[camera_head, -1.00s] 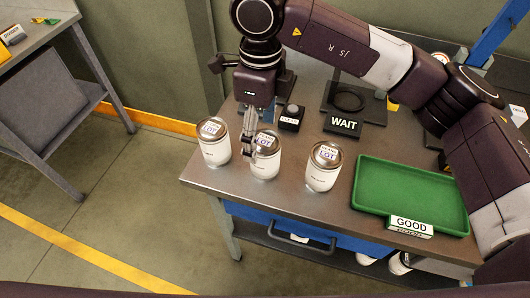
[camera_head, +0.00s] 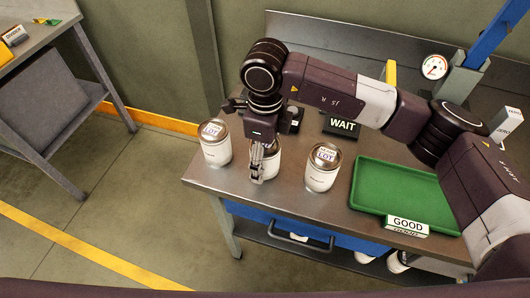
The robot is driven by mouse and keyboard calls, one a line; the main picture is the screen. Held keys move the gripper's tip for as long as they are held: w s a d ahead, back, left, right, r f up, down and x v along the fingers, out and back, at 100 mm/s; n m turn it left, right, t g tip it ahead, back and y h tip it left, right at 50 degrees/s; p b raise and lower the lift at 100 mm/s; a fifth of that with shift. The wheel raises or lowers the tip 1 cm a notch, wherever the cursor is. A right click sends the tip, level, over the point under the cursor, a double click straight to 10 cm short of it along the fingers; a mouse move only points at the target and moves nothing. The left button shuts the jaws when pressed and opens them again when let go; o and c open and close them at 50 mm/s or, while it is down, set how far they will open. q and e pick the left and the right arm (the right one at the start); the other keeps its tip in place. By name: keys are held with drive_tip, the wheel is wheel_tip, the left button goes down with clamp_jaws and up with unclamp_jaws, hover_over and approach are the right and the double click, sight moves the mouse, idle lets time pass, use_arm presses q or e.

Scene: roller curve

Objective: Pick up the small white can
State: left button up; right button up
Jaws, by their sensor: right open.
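Three white cans with metal lids and LOT labels stand upright in a row along the table's left and front side: a left can (camera_head: 217,153), a middle can (camera_head: 271,168) and a right can (camera_head: 320,179). They look alike in size, so I cannot tell which one the task means. My right gripper (camera_head: 257,174) points down at the middle can, covering its left side and part of its lid. It is open, with no can lifted; I cannot tell whether it touches the can. My left gripper is not in view.
A green tray (camera_head: 356,196) with a GOOD sign (camera_head: 407,224) lies to the right. A WAIT sign (camera_head: 341,124) stands behind the cans. A gauge (camera_head: 434,67) is at the back right. More white items sit under the table. Another table (camera_head: 47,40) stands far left.

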drive_tip(key=c, duration=1.6)
drive_tip(key=shift+r, duration=0.1)
drive_tip(key=shift+c, duration=0.2)
